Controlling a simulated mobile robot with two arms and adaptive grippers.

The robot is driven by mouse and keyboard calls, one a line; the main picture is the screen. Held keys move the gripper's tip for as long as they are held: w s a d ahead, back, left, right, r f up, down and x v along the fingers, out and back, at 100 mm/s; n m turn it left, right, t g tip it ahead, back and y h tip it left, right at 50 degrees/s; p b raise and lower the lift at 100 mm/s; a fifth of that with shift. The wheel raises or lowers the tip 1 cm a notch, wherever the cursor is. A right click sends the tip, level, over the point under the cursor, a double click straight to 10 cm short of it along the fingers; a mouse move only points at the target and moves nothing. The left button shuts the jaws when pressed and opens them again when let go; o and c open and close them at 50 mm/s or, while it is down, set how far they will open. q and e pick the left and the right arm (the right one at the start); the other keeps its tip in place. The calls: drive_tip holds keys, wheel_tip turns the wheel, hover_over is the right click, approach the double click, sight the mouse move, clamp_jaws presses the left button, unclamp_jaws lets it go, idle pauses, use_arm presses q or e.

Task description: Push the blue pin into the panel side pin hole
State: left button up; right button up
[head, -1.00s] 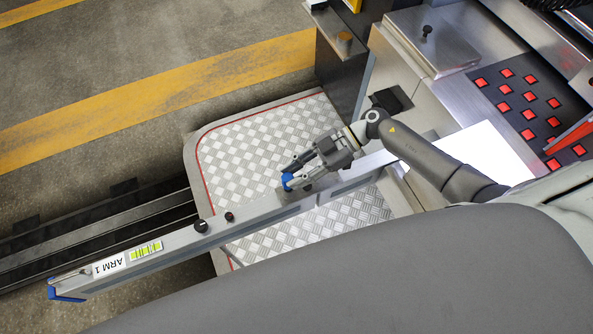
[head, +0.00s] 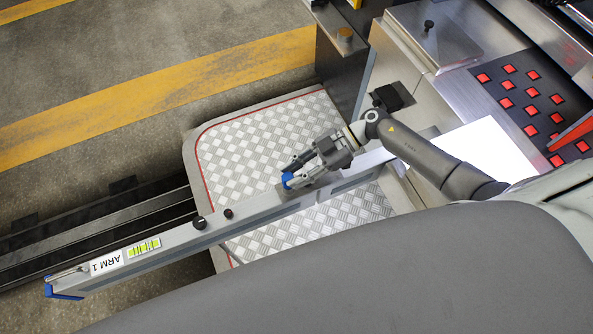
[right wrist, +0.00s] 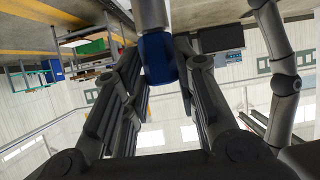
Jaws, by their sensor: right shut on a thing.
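The blue pin (head: 287,181) is at the side of the long grey bar labelled ARM 1 (head: 170,246) in the head view. My right gripper (head: 292,172) is shut on the pin, with its fingers pointing down-left at the bar. In the right wrist view the blue pin (right wrist: 157,58) sits between the fingers of my right gripper (right wrist: 155,75), joined to a pale metal rod above it. I cannot make out the pin hole, or how deep the pin sits. My left gripper is not in view.
A checkered metal step plate (head: 245,150) lies below the bar. A dark post (head: 342,70) and a metal cabinet with red buttons (head: 530,110) stand at the right. Open floor lies at the upper left.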

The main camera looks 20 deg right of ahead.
drive_tip(key=shift+f, duration=0.15)
idle(0.5)
drive_tip(key=o, duration=1.1)
